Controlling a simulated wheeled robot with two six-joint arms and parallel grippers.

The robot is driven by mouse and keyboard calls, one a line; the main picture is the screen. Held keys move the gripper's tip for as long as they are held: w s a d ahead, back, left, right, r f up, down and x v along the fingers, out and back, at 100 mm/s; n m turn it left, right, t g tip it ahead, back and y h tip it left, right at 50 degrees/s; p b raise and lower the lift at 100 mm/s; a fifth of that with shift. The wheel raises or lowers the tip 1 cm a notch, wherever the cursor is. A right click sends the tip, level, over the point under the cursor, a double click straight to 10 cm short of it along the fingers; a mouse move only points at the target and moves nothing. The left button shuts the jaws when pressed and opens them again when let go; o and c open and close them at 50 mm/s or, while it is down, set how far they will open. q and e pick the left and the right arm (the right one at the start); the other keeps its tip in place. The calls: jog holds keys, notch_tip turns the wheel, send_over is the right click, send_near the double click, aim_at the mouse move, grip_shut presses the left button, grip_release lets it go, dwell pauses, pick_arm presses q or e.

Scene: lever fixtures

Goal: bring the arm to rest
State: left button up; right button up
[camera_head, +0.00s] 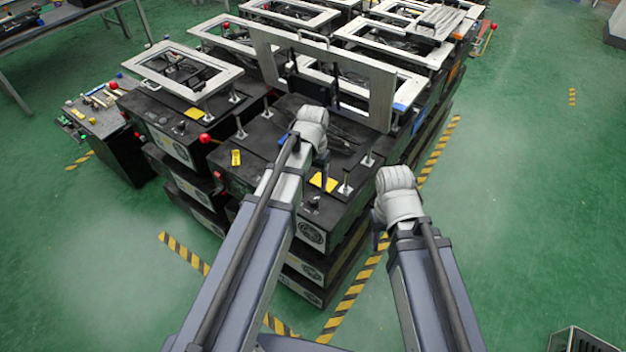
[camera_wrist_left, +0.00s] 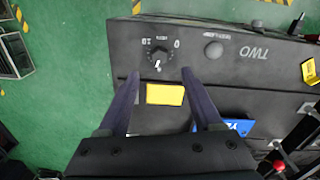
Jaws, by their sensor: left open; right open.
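My left arm reaches up over the front black fixture box (camera_head: 290,205) in the head view. My left gripper (camera_head: 323,170) is partly hidden behind its pale wrist. In the left wrist view my left gripper (camera_wrist_left: 160,76) is open, with nothing between its fingers. Its two dark fingers lie on either side of a yellow label (camera_wrist_left: 165,94) and point at a small black dial knob (camera_wrist_left: 157,56). Any gap to the box surface is hard to judge. My right gripper (camera_head: 379,236) hangs below its pale wrist, right of the box, over the floor edge; its fingers are barely visible.
Several black fixtures with pale frames (camera_head: 185,70) and red-ball levers (camera_head: 205,138) fill the back. An upright frame (camera_head: 380,92) stands just behind my left wrist. Yellow-black floor tape (camera_head: 352,298) borders the stack. Green floor at right (camera_head: 530,200) is clear.

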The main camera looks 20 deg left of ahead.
pick_arm(q)
jog(key=s+d+m+y, duration=0.1)
jog(key=s+d, duration=0.9)
jog(key=s, duration=0.4)
jog(key=shift+s+d+m, duration=0.2)
jog(key=shift+s+m, duration=0.1)
jog(key=shift+m, duration=0.1)
